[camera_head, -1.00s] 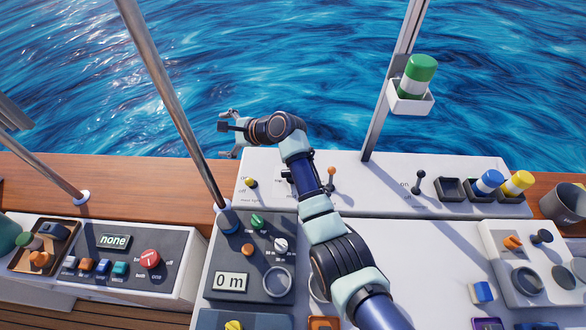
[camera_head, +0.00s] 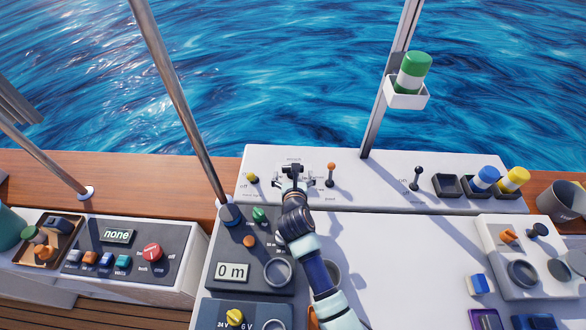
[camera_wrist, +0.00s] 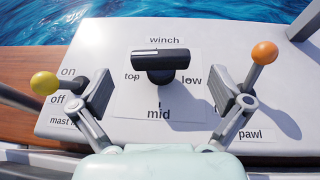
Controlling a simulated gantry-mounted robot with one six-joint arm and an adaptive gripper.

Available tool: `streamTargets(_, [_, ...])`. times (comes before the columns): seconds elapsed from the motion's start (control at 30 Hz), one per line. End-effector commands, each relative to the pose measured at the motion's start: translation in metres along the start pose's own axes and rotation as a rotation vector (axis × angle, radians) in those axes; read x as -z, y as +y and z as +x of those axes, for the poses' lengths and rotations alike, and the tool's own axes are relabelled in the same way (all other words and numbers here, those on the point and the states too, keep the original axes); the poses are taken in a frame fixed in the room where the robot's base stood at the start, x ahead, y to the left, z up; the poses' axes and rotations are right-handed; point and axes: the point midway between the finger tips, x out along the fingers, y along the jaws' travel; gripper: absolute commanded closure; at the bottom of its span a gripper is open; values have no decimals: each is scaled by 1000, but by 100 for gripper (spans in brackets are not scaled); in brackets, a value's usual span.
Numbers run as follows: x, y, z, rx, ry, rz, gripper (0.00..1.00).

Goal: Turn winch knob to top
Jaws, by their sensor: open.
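The winch knob (camera_wrist: 160,62) is a black bar handle with a white line, on a white plate labelled winch, with "top" at left, "low" at right and "mid" below. In the wrist view its bar lies roughly level, left to right. My gripper (camera_wrist: 168,98) is open, with one finger on each side of the knob and a gap to both. In the head view my gripper (camera_head: 293,178) is over the winch area of the white panel (camera_head: 445,165) and hides most of the knob.
A yellow-tipped mast light switch (camera_wrist: 45,83) is close to the left finger. An orange-tipped pawl lever (camera_wrist: 264,53) stands close to the right finger. Further right are a black lever (camera_head: 417,178) and blue (camera_head: 487,176) and yellow (camera_head: 514,179) cylinders.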

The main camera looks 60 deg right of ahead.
Motion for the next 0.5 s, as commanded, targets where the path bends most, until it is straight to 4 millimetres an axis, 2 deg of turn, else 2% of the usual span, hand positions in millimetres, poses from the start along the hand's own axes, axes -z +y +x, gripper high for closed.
streamTargets(0.03, [3, 0, 13, 1, -2, 1, 0])
streamTargets(0.2, [2, 0, 42, 1, -2, 1, 0])
streamTargets(0.33, [1, 0, 52, 1, -2, 1, 0])
streamTargets(0.5, [-1, 0, 54, 0, -3, 1, 0])
